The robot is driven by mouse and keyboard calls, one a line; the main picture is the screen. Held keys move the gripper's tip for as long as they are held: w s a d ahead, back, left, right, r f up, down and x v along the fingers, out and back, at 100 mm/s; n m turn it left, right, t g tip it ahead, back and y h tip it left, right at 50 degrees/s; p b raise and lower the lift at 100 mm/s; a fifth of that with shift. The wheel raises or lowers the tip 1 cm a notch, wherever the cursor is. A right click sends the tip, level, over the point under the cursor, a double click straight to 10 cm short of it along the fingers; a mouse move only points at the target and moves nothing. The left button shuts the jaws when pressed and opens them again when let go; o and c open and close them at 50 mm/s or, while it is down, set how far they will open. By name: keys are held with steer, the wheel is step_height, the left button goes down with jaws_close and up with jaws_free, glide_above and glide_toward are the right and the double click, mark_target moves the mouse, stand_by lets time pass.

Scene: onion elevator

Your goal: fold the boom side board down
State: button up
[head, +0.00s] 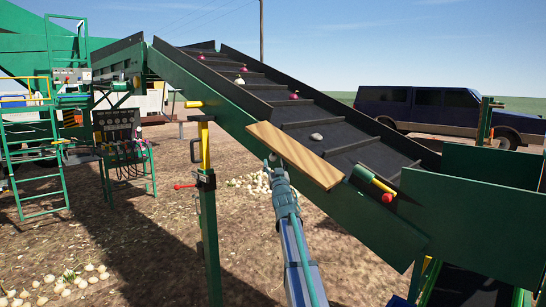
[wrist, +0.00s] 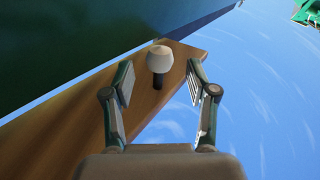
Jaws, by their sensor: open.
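The boom side board (head: 296,156) is a light wooden plank on the near side of the green boom (head: 240,112), tilted along its slope. In the wrist view the board (wrist: 75,128) runs diagonally beside a dark green surface. A cream knob on a dark stem (wrist: 160,58) stands on it near one end. My gripper (head: 272,160) is at the board's lower left edge in the head view, its fingers partly hidden. In the wrist view my gripper (wrist: 160,80) is open, one finger each side of the stem, with visible gaps; contact is not seen.
The black belt (head: 345,140) carries a few onions and a grey stone (head: 316,136). A yellow-handled green post (head: 208,180) stands left of my arm. A yellow roller with a red end (head: 375,182) is right of the board. A green hopper (head: 475,215) closes the lower right.

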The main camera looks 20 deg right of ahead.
mark_target(273, 159)
steer(key=p+x, duration=0.1)
steer(key=x, duration=0.3)
steer(key=shift+w+d+r, duration=0.1)
steer(key=shift+w, duration=0.2)
jaws_close()
steer(key=shift+r, duration=0.1)
